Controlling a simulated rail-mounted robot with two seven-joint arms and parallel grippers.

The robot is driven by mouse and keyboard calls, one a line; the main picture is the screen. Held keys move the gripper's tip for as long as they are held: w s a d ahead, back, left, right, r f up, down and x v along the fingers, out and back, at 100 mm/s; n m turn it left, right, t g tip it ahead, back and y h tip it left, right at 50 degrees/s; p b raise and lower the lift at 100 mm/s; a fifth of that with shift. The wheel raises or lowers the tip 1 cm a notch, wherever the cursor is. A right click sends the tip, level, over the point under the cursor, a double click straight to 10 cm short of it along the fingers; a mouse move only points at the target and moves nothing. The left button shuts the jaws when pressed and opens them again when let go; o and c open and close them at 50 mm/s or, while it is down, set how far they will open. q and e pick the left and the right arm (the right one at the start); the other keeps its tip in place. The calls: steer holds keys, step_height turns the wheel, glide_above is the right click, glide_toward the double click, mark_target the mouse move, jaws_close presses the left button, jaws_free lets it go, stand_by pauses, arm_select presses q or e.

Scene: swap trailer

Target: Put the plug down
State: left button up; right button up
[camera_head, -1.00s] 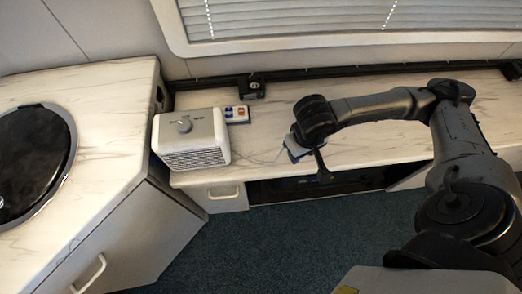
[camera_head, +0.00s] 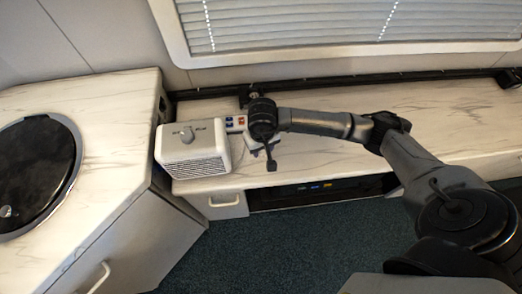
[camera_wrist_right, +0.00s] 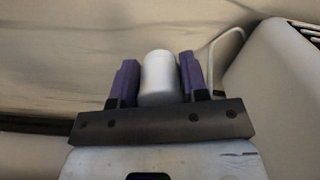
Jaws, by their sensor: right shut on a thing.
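My right gripper (camera_head: 260,149) is over the bench top, just right of the white heater (camera_head: 193,150). In the right wrist view its two purple fingers are shut on a white rounded plug (camera_wrist_right: 158,80). The plug is between the fingers, with the marble-patterned bench top (camera_wrist_right: 70,60) beyond it. I cannot tell whether the plug touches the bench. In the head view my wrist mostly hides the plug. A pale cord (camera_wrist_right: 213,50) runs beside the heater, which also shows at the right of the wrist view (camera_wrist_right: 272,95). My left gripper is not in view.
The long bench top (camera_head: 440,110) is clear to the right. A left counter (camera_head: 105,125) has a round black lid (camera_head: 38,172). A dark rail runs along the wall.

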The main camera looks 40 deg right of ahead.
mark_target(261, 157)
steer(key=shift+w+a+f+p, duration=0.1)
steer(key=shift+f+p, duration=0.5)
steer(key=shift+f, duration=1.5)
steer(key=shift+f, duration=0.2)
steer(key=o, duration=1)
steer(key=shift+r, duration=0.15)
